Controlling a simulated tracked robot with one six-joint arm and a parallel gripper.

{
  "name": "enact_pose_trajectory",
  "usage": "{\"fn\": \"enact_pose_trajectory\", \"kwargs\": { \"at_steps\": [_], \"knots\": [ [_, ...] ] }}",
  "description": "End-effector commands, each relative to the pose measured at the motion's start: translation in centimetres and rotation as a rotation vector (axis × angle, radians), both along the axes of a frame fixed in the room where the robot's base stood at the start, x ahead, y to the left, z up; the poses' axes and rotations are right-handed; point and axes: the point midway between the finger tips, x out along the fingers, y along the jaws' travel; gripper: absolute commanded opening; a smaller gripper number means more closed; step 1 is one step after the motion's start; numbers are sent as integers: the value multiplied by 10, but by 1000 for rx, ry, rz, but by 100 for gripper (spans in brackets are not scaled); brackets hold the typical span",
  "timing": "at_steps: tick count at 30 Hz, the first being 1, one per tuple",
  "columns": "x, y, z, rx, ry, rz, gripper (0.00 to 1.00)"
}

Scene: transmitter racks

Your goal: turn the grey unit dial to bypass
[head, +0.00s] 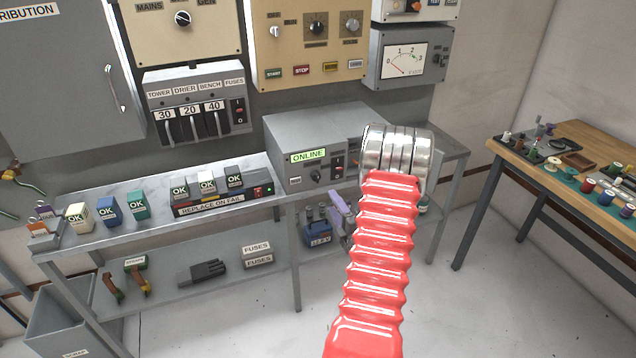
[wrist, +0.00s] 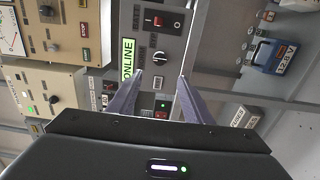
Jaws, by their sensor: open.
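The grey unit (head: 285,130) stands on the metal bench, its green display (head: 309,155) reading ONLINE. Its small dark dial (head: 316,177) is on the front face, below the display. In the wrist view the unit's panel is turned sideways and the dial (wrist: 159,58) shows just beyond the fingertips, between them.
Red rocker switches (wrist: 154,20) and a green light (wrist: 162,104) sit near the dial. A blue battery (head: 318,235) is on the lower shelf. Several OK-marked modules (head: 207,183) stand on the bench at left. A wooden table (head: 570,170) is at right.

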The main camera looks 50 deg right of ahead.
Motion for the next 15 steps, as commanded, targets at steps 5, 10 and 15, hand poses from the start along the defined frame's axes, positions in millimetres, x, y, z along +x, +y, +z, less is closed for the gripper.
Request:
{"fn": "enact_pose_trajectory", "kwargs": {
  "at_steps": [5,10,15],
  "knots": [
    [3,-2,0,1,1,1,46],
    [17,-9,0,0,0,3,46],
    [38,-21,0,-1,1,3,46]
  ]
}}
